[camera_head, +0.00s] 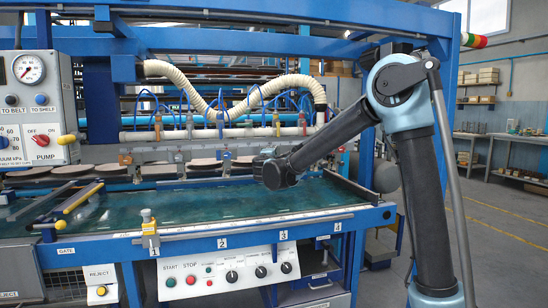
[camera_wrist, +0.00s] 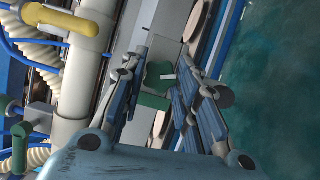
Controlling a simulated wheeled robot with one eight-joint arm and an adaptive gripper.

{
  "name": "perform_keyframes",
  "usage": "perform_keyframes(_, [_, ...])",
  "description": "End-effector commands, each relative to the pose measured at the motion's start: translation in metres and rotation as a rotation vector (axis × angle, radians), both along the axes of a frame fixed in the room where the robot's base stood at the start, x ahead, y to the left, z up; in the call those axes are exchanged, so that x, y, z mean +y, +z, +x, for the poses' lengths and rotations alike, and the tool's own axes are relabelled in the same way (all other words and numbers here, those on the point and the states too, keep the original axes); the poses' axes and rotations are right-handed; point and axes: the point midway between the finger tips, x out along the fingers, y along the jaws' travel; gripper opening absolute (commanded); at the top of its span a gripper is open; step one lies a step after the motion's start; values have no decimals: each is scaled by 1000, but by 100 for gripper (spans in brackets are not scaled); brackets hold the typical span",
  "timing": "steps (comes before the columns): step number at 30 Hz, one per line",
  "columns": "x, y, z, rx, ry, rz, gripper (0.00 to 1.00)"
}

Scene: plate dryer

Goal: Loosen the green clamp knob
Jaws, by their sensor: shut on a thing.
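The green clamp knob (camera_wrist: 158,72) shows in the wrist view between the two fingers of my gripper (camera_wrist: 162,76). A green block (camera_wrist: 150,101) sits just below it in the picture, also between the fingers. My gripper is shut on the knob, with a finger at each side. In the head view my gripper (camera_head: 268,165) is at the back edge of the wet blue-green table (camera_head: 200,208), and the knob is hidden behind it.
A yellow valve handle (camera_wrist: 62,22) and a green valve handle (camera_wrist: 18,143) stand on a white pipe (camera_wrist: 78,95) left of my gripper in the wrist view. Round plates (camera_head: 93,171) line the table's back.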

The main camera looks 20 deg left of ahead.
Motion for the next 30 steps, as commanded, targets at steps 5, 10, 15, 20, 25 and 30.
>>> perform_keyframes(5, [-1, -3, 0, -45, -1, -76, 5])
perform_keyframes(10, [-1, -4, 0, -73, 0, -123, 5])
perform_keyframes(15, [-1, -4, 0, -87, 0, -145, 5])
perform_keyframes(20, [-1, -4, 0, -89, 0, -150, 5])
perform_keyframes(25, [-2, -4, 0, -88, 1, -149, 5])
perform_keyframes(30, [-1, -4, 0, -90, 1, -150, 49])
